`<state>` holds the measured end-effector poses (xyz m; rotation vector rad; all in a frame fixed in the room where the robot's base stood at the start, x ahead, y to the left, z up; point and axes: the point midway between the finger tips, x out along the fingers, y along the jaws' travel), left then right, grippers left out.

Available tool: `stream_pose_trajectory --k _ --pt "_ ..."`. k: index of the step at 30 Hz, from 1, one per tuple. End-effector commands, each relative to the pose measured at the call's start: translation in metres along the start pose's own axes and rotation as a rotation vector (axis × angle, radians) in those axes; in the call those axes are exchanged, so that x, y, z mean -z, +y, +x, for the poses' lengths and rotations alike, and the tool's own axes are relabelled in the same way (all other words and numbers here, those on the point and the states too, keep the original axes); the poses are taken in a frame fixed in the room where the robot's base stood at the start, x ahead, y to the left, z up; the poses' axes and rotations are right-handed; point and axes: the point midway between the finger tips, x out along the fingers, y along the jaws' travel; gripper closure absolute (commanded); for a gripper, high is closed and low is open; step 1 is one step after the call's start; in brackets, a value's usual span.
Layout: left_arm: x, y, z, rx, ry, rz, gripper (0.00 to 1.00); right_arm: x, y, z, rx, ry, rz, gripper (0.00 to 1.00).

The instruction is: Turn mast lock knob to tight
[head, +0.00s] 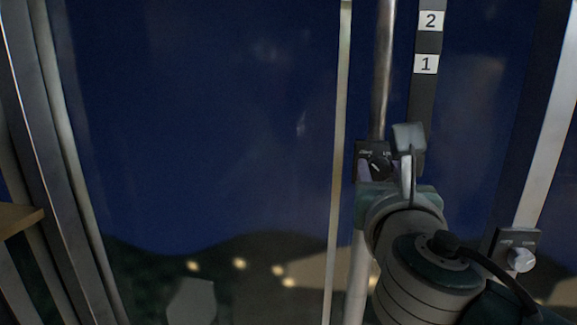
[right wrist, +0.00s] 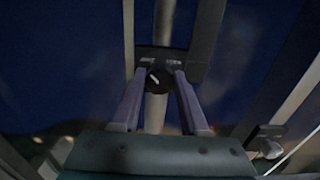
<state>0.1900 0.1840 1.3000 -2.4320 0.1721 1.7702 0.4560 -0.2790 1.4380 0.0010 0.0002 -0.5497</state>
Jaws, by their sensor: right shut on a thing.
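The mast lock knob (head: 377,166) is a small dark round knob with a white pointer line, on a black plate (head: 362,149) at the metal mast pole (head: 381,70). It also shows in the right wrist view (right wrist: 156,83), between the fingertips. The plate has small white lettering at its upper left and upper right, too small to read surely. The pointer slants toward the upper left in both views. My right gripper (head: 386,168) is shut on the knob, one finger on each side; it also shows in the right wrist view (right wrist: 157,80). My left gripper is not in view.
A second labelled plate with a silver knob (head: 520,260) sits at the lower right. A black strip (head: 422,90) with labels 1 and 2 runs beside the pole. A wooden ledge edge (head: 20,218) is at the far left. The dark blue area left of the pole is clear.

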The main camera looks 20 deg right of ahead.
Motion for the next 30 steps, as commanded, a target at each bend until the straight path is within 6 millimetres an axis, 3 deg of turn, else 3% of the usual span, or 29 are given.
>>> stream_pose_trajectory --k 11,30 --pt "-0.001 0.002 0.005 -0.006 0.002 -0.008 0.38 0.001 -0.001 0.000 0.001 0.000 0.107 1.00" --pt "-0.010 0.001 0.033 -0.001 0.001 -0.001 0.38 0.003 -0.002 0.000 0.001 -0.002 0.682 1.00"
